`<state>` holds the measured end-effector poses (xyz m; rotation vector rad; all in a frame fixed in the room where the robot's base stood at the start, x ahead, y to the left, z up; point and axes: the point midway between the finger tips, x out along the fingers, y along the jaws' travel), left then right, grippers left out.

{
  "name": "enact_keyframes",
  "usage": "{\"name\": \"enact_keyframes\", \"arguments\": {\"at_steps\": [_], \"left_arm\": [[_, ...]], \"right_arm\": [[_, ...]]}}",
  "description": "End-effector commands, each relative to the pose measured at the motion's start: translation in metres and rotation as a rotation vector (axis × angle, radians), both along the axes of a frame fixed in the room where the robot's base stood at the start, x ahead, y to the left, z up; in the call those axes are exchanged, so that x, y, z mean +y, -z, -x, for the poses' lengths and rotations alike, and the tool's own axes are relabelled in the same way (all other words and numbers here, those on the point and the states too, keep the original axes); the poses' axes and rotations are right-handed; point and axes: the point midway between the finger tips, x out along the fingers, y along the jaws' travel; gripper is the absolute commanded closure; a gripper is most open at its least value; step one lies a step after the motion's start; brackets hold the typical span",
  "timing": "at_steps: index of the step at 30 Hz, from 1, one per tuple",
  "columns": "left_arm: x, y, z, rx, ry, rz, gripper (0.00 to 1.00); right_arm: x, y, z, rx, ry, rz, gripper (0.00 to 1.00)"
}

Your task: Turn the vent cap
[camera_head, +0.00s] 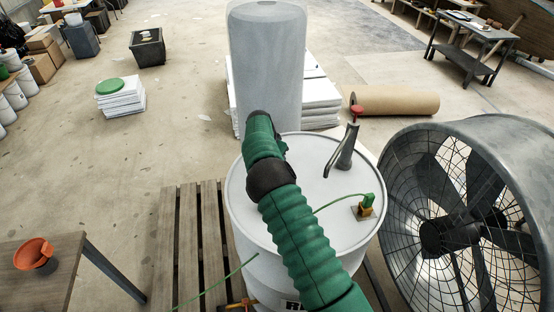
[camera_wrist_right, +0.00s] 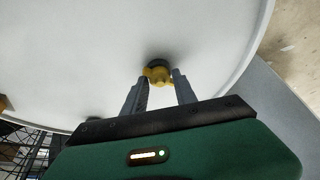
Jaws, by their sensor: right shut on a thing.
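The white drum (camera_head: 238,215) stands upright, its lid facing up. The yellow vent cap (camera_wrist_right: 158,73) sits on the lid in the right wrist view, on a dark round base. My right gripper (camera_wrist_right: 161,80) has its two grey fingers on either side of the cap and is shut on it. In the head view my green right arm reaches over the drum and hides the cap and the jaws. My left gripper is not in view.
A grey pump spout (camera_head: 345,150) and a yellow-green clamp (camera_head: 365,206) with a green wire stand on the lid, right of my arm. A large caged fan (camera_head: 450,235) is close at right. A wrapped grey cylinder (camera_head: 267,60) rises behind. A wooden pallet (camera_head: 185,240) lies left.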

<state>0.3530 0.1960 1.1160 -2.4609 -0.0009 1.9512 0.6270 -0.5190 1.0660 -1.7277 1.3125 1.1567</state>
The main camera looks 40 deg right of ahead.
Motion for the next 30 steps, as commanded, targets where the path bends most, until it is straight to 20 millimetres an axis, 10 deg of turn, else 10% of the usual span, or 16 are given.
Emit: {"name": "enact_keyframes", "arguments": {"at_steps": [10,11,15,30], "left_arm": [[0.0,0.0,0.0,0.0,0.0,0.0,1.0],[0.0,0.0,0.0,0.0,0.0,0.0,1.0],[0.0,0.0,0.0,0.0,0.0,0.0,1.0],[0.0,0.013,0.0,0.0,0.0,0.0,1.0]], "right_arm": [[0.0,0.001,0.0,-0.003,0.013,-0.005,1.0],[0.0,0.001,0.001,-0.003,0.013,-0.005,0.65],[0.0,0.001,0.0,-0.003,0.011,-0.004,0.49],[0.013,-0.03,0.002,-0.008,0.006,-0.002,0.49]]}}
